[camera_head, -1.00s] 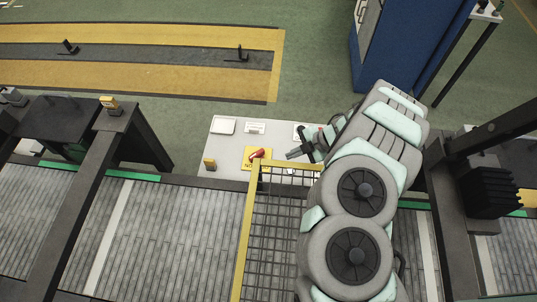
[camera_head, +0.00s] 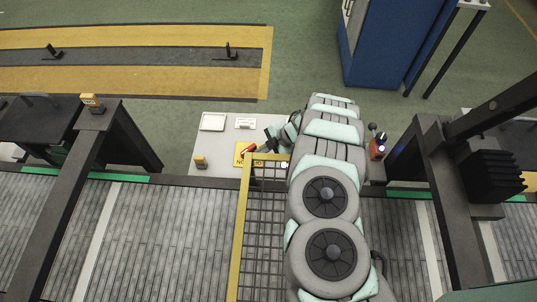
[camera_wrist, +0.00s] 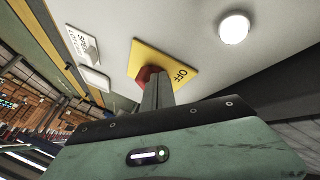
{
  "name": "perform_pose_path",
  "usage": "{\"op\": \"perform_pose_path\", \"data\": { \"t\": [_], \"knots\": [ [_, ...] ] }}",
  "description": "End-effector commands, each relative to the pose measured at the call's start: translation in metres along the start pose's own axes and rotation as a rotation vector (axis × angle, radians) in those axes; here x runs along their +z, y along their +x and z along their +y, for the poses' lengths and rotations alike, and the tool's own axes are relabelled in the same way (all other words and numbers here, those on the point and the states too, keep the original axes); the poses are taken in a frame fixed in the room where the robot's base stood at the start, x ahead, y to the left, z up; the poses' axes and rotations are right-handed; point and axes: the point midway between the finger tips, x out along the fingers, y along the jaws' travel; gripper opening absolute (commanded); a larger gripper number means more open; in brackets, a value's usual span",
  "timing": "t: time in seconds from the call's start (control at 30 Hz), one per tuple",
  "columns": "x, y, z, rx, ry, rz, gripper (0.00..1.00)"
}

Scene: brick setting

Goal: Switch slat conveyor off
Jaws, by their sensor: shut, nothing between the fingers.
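The grey control panel (camera_head: 217,144) stands behind the slat conveyor (camera_head: 160,225). On it is a yellow plate (camera_head: 239,158) with a red switch handle (camera_head: 250,149). In the wrist view the yellow plate (camera_wrist: 178,58) shows the word OFF, and the red handle (camera_wrist: 145,74) is partly hidden behind my fingers. My gripper (camera_head: 264,148) is shut and empty, just right of the handle in the head view. In the wrist view my gripper (camera_wrist: 154,75) overlaps the handle; I cannot tell whether they touch. A white label (camera_wrist: 82,43) and a round white lamp (camera_wrist: 234,28) flank the plate.
A yellow mesh guard (camera_head: 240,230) rises close in front of the panel. A blue cabinet (camera_head: 385,45) stands at the back right. Dark conveyor frame posts (camera_head: 70,190) stand on both sides.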

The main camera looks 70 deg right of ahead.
Motion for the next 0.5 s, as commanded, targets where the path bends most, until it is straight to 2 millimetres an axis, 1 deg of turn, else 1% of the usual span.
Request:
{"op": "perform_pose_path", "data": {
  "t": [0.17, 0.5],
  "knots": [
    [-0.0006, 0.0034, 0.0042, -0.002, 0.002, 0.002, 0.00],
    [-0.0008, 0.0030, 0.0049, -0.002, 0.001, 0.002, 0.00]
  ]
}}
